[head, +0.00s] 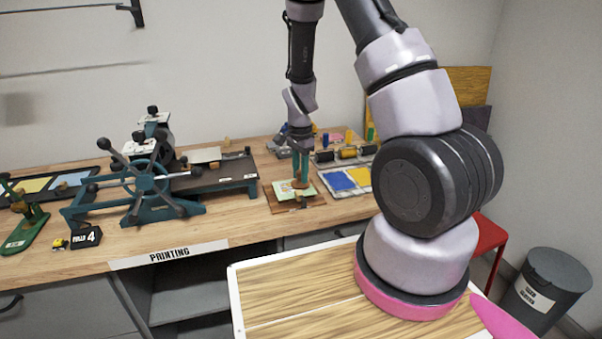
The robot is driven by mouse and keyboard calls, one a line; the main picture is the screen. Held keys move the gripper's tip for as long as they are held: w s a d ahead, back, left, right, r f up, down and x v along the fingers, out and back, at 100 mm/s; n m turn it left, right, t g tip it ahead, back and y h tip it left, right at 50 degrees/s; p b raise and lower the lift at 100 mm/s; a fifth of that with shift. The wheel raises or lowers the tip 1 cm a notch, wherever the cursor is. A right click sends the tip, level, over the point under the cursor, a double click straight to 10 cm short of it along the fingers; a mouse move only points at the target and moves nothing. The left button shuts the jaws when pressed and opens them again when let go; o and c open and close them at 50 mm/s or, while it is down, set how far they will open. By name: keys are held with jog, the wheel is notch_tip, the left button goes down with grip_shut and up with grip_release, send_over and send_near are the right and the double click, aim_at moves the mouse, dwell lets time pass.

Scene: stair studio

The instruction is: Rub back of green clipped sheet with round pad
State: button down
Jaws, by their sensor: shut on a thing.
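A pale green sheet (283,188) lies on a small brown wooden board (312,200) on the workbench. My gripper (301,178) points down over the sheet, its teal fingers shut on a small round brown pad (300,185). The pad is at the sheet's upper right part. It looks low over or on the sheet; I cannot tell if it touches. The clip and the sheet's underside are too small or hidden to make out.
A teal printing press (147,182) with a spoked wheel stands left of the board. A tray with blue and yellow patches (345,181) and a rack of rollers (347,153) are to the right. A "PULLS 4" sign (87,237) sits near the bench's front edge.

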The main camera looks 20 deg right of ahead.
jog(key=shift+a, duration=0.75)
jog(key=shift+a, duration=0.1)
jog(key=shift+a, duration=1.85)
notch_tip(320, 180, up, 7)
